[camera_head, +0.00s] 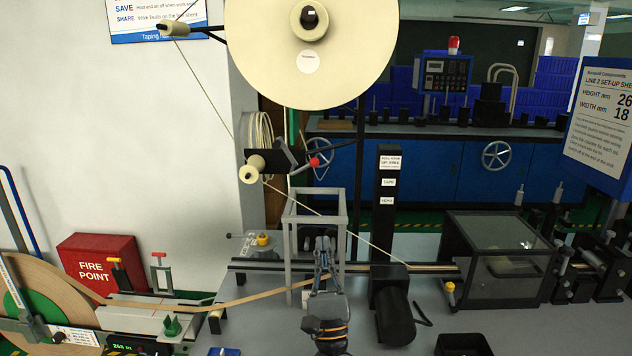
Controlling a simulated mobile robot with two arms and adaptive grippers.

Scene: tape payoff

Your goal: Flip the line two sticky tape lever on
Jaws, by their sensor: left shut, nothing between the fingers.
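A large cream tape reel (265,55) hangs at the top centre, with a strand of tape running from it over rollers down toward the bench. A black lever with a red ball knob (314,162) sits beside the cream roller (252,169) below the reel; I cannot tell for sure that it is the sticky tape lever, nor its on or off position. My left gripper (322,243) points up at the grey frame over the bench, below and apart from the red knob. Its fingers look shut and empty. My right gripper is out of view.
A grey open frame (343,238) surrounds the space near my gripper. A black post with labels (386,225) and a black motor (396,315) stand just right. A clear-topped box (500,245) is further right. A brown strip (265,294) crosses at the left.

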